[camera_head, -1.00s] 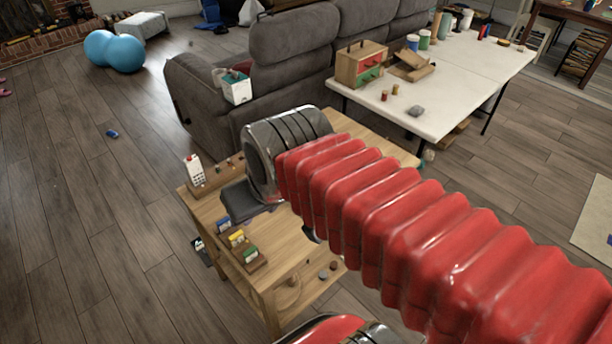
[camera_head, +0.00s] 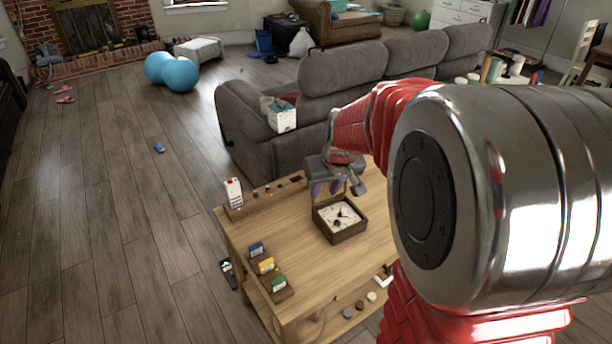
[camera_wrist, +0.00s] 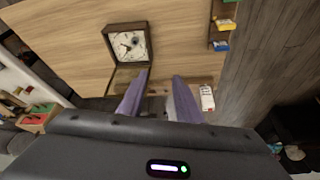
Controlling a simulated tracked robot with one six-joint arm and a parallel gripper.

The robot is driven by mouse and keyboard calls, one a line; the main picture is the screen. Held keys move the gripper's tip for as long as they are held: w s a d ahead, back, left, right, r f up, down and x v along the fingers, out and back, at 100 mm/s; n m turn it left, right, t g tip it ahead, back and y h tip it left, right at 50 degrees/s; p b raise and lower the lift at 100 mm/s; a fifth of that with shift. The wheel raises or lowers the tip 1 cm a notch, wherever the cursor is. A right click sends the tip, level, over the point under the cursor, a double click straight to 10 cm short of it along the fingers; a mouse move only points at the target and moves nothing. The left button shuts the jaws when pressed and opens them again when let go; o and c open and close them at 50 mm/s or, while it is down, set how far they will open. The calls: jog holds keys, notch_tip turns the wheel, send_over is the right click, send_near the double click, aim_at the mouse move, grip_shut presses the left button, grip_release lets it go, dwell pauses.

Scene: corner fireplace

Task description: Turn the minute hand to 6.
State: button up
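A dark wooden box clock (camera_head: 340,236) with a white face lies on the small wooden table, face up; its glass-like lid stands open at the back. Dark hands show on the face (camera_head: 337,214), but I cannot tell the minute hand's exact direction. The clock also shows in the wrist view (camera_wrist: 127,44), with dark hands near the middle. My gripper (camera_head: 326,188) is above and behind the clock, apart from it. In the wrist view its two purple-grey fingers (camera_wrist: 158,80) are spread with nothing between them.
The wooden table (camera_head: 262,225) also bears a white-and-red box (camera_head: 233,191), a dark wooden rack (camera_head: 275,188) and a holder with coloured cards (camera_head: 267,267). Small round pieces lie at the lower right. A grey sofa (camera_head: 255,130) stands behind. The tabletop left of the clock is clear.

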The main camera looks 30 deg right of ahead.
aim_at(340, 214)
jog(key=w+d+f+m, duration=0.1)
jog(key=w+d+f, duration=0.2)
jog(key=d+f, duration=0.6)
jog(key=shift+w+d, duration=0.35)
jog(key=shift+d, duration=0.45)
jog(key=shift+f, duration=0.1)
jog(key=shift+s+x, duration=0.2)
jog(key=shift+x, duration=6.6)
jog(key=shift+d, duration=0.2)
grip_shut()
jog(key=shift+d, duration=0.2)
jog(key=shift+a+g, duration=0.2)
jog(key=shift+g, duration=0.1)
